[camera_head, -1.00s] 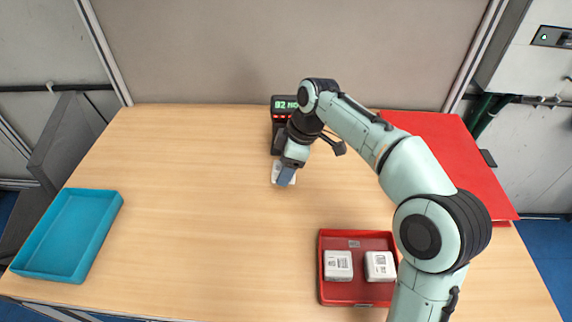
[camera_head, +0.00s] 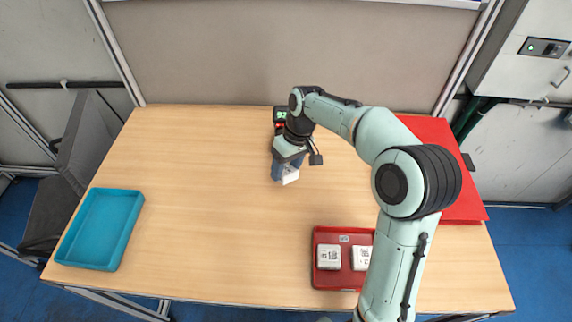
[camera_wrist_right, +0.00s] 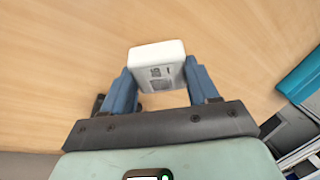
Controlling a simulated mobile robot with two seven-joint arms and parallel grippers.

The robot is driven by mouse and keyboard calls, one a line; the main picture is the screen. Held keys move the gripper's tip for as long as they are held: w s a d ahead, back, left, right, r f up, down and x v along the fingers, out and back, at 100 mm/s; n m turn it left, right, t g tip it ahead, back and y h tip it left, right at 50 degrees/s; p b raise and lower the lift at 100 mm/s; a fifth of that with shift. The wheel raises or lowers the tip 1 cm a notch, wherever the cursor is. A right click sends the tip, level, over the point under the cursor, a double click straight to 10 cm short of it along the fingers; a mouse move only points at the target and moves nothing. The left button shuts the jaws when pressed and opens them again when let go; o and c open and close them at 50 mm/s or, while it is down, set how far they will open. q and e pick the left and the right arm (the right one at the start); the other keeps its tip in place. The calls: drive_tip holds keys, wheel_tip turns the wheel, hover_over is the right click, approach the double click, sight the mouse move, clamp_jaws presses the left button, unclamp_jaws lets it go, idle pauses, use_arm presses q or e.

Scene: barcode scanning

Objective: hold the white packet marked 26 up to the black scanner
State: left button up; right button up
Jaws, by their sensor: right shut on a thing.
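A white packet (camera_head: 290,175) is held by my right gripper (camera_head: 284,168) above the table, in front of the black scanner (camera_head: 280,115). In the right wrist view the packet (camera_wrist_right: 157,66) sits between the two blue fingers of the gripper (camera_wrist_right: 160,85). Its printed label faces the wrist camera, but the print is too small to read surely. The scanner stands at the back of the table, mostly hidden behind my right arm; part of its green display shows. My left gripper is in neither view.
A red tray (camera_head: 340,282) with two white packets, one at its left (camera_head: 329,257) and one partly behind my arm (camera_head: 361,258), is at the front right. A blue tray (camera_head: 101,230) is at the left. A red sheet (camera_head: 440,150) lies at the right. The middle table (camera_head: 200,200) is clear.

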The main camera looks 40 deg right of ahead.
drive_tip(key=shift+w+d+f, duration=0.6)
drive_tip(key=shift+w+f, duration=0.1)
drive_tip(key=shift+f, duration=0.2)
drive_tip(key=shift+w+d+f, duration=0.6)
drive_tip(key=shift+w+f, duration=0.1)
drive_tip(key=shift+f, duration=0.2)
drive_tip(key=s+a+r, duration=0.8)
drive_tip(key=s+r, duration=0.2)
drive_tip(key=shift+a, duration=0.25)
